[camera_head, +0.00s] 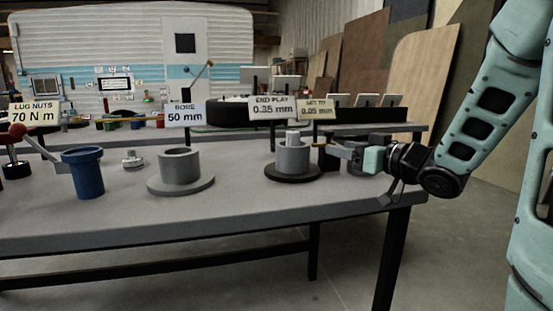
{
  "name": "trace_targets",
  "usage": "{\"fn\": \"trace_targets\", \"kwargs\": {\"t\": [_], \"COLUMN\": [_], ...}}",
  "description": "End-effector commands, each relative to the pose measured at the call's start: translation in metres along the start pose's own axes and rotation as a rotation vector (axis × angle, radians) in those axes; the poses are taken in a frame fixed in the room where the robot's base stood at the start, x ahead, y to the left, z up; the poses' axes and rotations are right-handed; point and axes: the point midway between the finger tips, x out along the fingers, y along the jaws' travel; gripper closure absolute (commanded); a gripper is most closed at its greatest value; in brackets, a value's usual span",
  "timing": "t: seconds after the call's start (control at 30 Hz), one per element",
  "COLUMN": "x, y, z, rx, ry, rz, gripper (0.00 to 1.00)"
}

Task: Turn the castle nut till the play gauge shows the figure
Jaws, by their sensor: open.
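A grey cylindrical hub (291,158) stands upright on a dark round base (292,173) near the right end of the workbench. A small pale piece, which looks like the castle nut (292,138), sits on top of it; its slots are too small to see. The play gauge sign (270,107) behind it reads "END PLAY 0.35 mm". A yellowish sign (316,109) beside it reads "SET TO 0.05 mm". My gripper (322,147) is open, reaching in from the right at about the nut's height. Its fingertips are close to the hub's right side; I cannot tell whether they touch.
A grey flanged cylinder (180,168), a small metal part (131,159), a blue cup (84,173) and a red-knobbed lever (17,132) stand to the left on the workbench (232,205). A dark upright block and a grey cylinder sit near my gripper. The bench front is clear.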

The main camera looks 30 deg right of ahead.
Motion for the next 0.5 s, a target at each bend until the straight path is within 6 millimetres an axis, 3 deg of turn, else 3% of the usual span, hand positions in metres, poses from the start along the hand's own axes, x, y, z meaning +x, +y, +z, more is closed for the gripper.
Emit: {"fn": "trace_targets", "kwargs": {"t": [0.17,0.5], "x": [-0.003,0.028], "y": [0.004,0.002], "z": [-0.001,-0.006], "rx": [0.005,0.008], "ry": [0.022,0.017], "rz": [-0.01,-0.011], "gripper": [0.45,0.45]}}
